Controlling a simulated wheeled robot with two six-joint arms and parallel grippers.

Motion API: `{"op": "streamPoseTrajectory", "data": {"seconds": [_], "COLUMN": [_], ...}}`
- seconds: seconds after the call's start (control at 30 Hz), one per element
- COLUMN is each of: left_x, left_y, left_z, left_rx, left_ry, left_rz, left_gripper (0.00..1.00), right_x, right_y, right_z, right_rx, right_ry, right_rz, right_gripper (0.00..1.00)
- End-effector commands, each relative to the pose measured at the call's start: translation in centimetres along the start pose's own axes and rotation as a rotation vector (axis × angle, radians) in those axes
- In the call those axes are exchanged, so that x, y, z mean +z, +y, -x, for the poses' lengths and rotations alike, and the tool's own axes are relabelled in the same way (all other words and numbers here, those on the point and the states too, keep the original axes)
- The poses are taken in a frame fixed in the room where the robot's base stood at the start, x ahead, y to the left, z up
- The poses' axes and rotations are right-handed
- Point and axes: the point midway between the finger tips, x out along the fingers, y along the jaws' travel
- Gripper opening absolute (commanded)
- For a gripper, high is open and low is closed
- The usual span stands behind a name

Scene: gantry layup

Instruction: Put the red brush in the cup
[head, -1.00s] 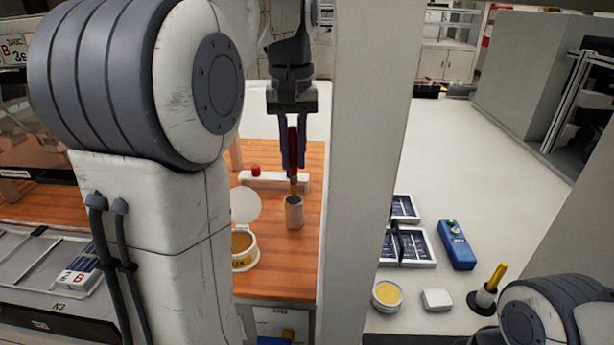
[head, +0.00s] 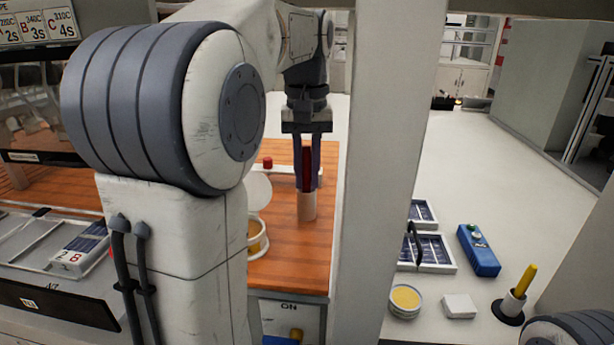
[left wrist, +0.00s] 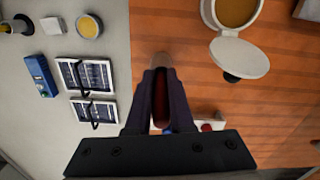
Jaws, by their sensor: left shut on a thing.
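My right gripper is out of view.
A white rail with a red knob (head: 267,162) lies behind. A pale post (head: 385,180) stands right of it. Panels, a blue device (head: 478,250) and a yellow-handled tool (head: 525,280) are on the right counter.

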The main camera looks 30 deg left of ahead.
Motion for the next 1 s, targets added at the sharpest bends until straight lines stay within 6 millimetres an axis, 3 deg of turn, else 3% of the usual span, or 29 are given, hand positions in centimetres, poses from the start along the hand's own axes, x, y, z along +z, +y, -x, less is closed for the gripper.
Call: {"op": "streamPoseTrajectory", "data": {"seconds": [0.1, 0.13, 0.2, 0.57, 1.0], "left_x": [0.0, 0.0, 0.0, 0.0, -0.1], "left_y": [0.0, 0.0, 0.0, 0.0, 0.0], "left_z": [-0.4, -0.4, -0.3, 0.1, 6.6], "left_rx": [0.0, 0.0, 0.0, 0.0, 0.0], "left_ry": [0.0, 0.0, 0.0, 0.0, 0.002], "left_rz": [0.0, 0.0, 0.0, 0.0, 0.0], "left_gripper": [0.0, 0.24, 0.51, 0.52, 0.52], "right_x": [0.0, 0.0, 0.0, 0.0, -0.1], "right_y": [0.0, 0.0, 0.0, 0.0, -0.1], "right_z": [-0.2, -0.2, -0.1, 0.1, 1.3], "right_rx": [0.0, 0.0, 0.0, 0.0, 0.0], "right_ry": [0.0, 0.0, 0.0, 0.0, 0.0], "right_rz": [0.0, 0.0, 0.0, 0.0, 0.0], "right_gripper": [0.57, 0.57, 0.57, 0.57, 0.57]}}
